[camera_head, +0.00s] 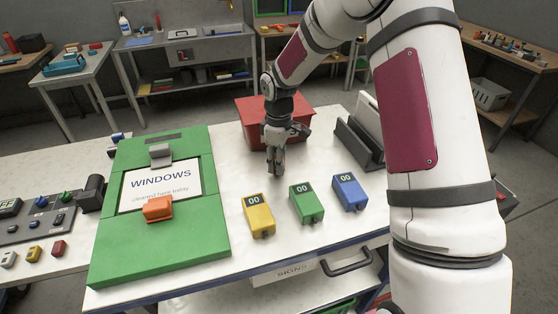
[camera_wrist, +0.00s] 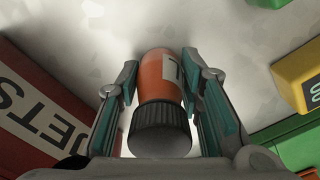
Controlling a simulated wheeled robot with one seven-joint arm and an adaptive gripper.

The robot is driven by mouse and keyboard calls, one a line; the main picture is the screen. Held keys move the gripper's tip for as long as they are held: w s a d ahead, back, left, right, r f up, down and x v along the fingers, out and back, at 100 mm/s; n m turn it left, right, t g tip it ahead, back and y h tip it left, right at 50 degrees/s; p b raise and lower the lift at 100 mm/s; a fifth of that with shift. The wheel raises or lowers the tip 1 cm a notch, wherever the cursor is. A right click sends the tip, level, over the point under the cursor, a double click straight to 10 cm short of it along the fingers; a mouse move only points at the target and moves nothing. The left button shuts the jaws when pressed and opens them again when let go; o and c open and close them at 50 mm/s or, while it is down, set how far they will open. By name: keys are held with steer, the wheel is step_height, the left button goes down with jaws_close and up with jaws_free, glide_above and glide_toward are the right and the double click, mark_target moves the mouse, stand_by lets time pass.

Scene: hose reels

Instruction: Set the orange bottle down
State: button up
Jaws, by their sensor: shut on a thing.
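The orange bottle (camera_wrist: 155,77) with a black ribbed cap (camera_wrist: 160,127) and a pale label shows in the wrist view, cap toward the camera. My gripper (camera_wrist: 163,92) has its teal-padded fingers on both sides of it and is shut on it. In the head view my gripper (camera_head: 276,168) points down over the white table (camera_head: 235,185), between the red bin and the yellow counter box. The bottle cannot be made out there. Whether its base touches the table cannot be told.
The red bin (camera_head: 253,108) stands behind my gripper, a dark rack (camera_head: 357,145) to its right. Yellow (camera_head: 259,214), green (camera_head: 306,203) and blue (camera_head: 349,192) counter boxes stand in front. A green board (camera_head: 150,250) with a WINDOWS sheet lies left. Bare table surrounds my gripper.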

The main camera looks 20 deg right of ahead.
steer(key=o, duration=1.2)
steer(key=shift+f, duration=0.15)
steer(key=shift+c, duration=0.2)
step_height(320, 180, up, 12)
steer(key=shift+r+b, duration=0.15)
steer(key=shift+b, duration=1.05)
steer(key=s+r+m+t+h, duration=0.1)
steer(key=s+r+m+t, duration=0.3)
steer(key=s+r, duration=0.95)
steer(key=s+m+t+y, duration=0.1)
steer(key=s+m, duration=0.5)
steer(key=s, duration=0.9)
steer(key=shift+f+m+t, duration=0.15)
steer(key=shift+m+t, duration=0.15)
